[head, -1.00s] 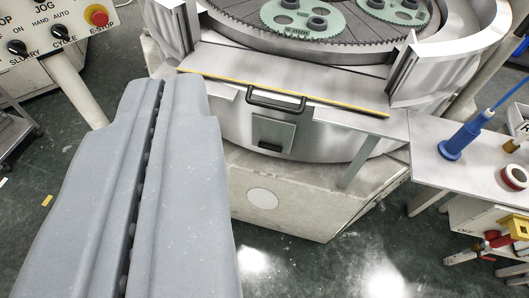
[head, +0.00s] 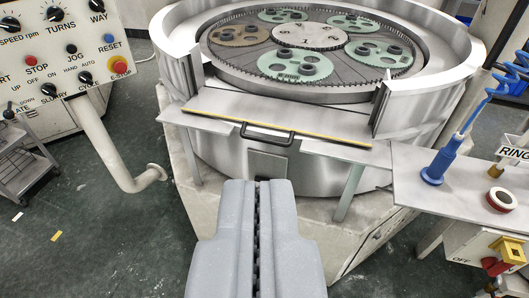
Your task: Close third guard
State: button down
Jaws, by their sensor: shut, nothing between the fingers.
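A guard (head: 290,118) lies folded down flat at the front of the round lapping machine (head: 185,58), in the gap of its steel rim wall. It is a grey metal plate with a yellow stripe and a black bar handle (head: 267,134) on its front edge. My gripper (head: 259,184) is shut and empty. It points at the machine from below, with its tips in front of the drum and a little below the handle in the picture. The tips look apart from the handle. Which guard is the third is not marked.
Green geared carriers (head: 295,66) and one brown carrier (head: 240,33) lie on the plate inside. A side shelf (head: 450,178) at right bears a blue tool (head: 440,160) and a tape roll (head: 501,199). A control panel (head: 60,50) stands at left.

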aim_at(333, 123)
jog(key=z, duration=0.05)
jog(key=i, duration=1)
jog(key=u, duration=0.05)
